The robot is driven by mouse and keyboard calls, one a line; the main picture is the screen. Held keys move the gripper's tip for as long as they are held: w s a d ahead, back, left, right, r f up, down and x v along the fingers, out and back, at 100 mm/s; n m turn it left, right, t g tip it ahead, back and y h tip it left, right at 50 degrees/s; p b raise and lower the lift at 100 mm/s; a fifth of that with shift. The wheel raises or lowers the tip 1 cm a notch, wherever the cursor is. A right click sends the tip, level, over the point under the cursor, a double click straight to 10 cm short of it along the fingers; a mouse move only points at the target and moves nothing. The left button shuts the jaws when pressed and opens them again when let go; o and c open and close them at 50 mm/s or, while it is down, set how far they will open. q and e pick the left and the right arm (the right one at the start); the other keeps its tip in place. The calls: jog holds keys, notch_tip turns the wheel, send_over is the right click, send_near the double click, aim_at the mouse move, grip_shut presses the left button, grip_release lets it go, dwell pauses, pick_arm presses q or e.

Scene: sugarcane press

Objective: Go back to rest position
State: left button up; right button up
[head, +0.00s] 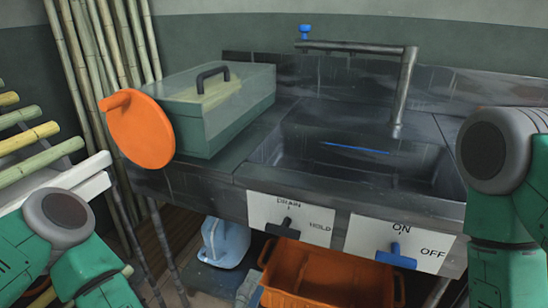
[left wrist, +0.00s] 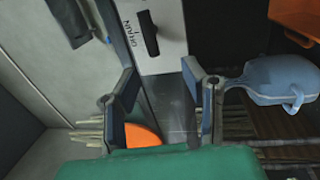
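My left gripper (left wrist: 162,92) shows in the left wrist view. Its two fingers are spread apart with nothing between them. In the head view my left arm comes in at the lower left, and its fingers cannot be made out. My right arm stands at the right edge of the head view, with its gripper out of the picture. The sink unit (head: 205,195) is in front of me. Its drain/hold panel (head: 265,215) has a black lever (head: 288,228), and its on/off panel (head: 365,240) has a blue lever (head: 396,257).
A green box (head: 215,120) with an orange disc (head: 138,130) stands on the counter's left. Bamboo or cane poles (head: 95,50) lean behind it. Cut stalks (head: 30,138) lie at the left. Below are an orange crate (head: 325,275) and a blue jug (head: 224,242).

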pick_arm(q)
jog(key=s+a+f+m+g+p, duration=0.5)
jog(key=s+f+m+g+p, duration=0.2)
jog(key=s+f+m+g, duration=0.35)
jog(key=s+a+r+m+g+y+p, duration=0.1)
jog(key=s+a+m+g+y+p, duration=0.1)
jog(key=a, duration=0.7)
jog(key=s+a+r+m+g+y+p, duration=0.1)
jog(key=s+a+g+y, duration=0.3)
jog(key=a, duration=0.5)
jog(key=shift+s+m+g+y+p, duration=0.4)
jog(key=shift+s+g, duration=0.35)
jog(key=shift+s, duration=0.45)
jog(key=shift+r, duration=0.1)
